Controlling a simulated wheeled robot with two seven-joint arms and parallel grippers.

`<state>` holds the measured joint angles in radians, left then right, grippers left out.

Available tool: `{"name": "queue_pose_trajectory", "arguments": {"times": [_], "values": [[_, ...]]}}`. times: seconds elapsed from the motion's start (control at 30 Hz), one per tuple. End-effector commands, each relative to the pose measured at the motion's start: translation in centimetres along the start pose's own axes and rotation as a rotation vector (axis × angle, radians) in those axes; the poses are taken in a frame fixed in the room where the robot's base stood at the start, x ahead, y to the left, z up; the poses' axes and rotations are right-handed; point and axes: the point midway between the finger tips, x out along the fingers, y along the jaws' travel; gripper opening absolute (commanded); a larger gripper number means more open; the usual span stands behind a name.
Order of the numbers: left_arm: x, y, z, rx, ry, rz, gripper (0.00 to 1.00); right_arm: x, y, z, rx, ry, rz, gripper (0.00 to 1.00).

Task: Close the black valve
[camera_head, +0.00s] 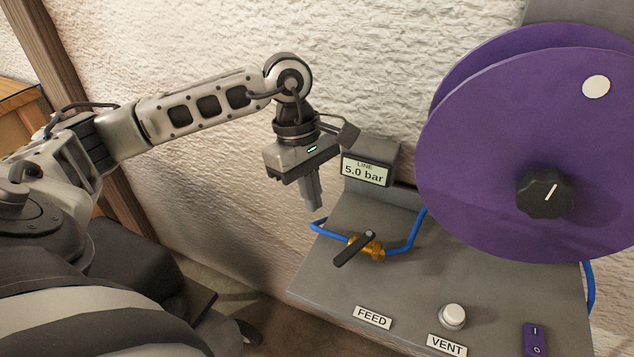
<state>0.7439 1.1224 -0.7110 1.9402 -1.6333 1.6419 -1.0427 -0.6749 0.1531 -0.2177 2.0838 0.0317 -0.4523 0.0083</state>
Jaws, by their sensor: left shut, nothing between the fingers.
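The black valve is a black lever handle (354,248) on a brass body (370,246), set in a blue tube (405,244) on a grey panel (330,272). The handle slants from lower left to upper right, at an angle across the tube's run. My left gripper (314,205) is shut and empty, pointing down above the panel's back left part. Its fingertips are above and left of the handle and look apart from it. My right gripper is out of view.
A display (366,169) reading "LINE 5.0 bar" stands behind the valve, close to my left gripper. A large purple reel (470,150) with a black knob (546,193) is at right. A FEED label (372,318), white VENT button (453,316) and purple switch (535,340) sit in front.

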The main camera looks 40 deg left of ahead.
Motion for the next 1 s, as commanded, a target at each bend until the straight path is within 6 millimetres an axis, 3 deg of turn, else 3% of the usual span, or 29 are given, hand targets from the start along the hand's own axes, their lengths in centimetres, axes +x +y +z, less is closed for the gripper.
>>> {"name": "queue_pose_trajectory", "arguments": {"times": [0.27, 0.33, 0.5, 1.0], "values": [[6.0, -0.1, 0.2, 0.001, -0.002, -0.005, 0.0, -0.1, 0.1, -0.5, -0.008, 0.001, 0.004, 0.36], [5.7, 0.1, 1.7, 0.007, -0.005, 0.0, 0.0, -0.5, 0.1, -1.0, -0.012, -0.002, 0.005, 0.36], [6.3, 0.1, 3.5, 0.005, -0.002, -0.001, 0.0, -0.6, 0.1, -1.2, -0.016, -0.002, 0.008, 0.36], [6.7, 0.2, 4.2, 0.0, -0.002, 0.001, 0.0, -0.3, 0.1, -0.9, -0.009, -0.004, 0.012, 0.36]]}}
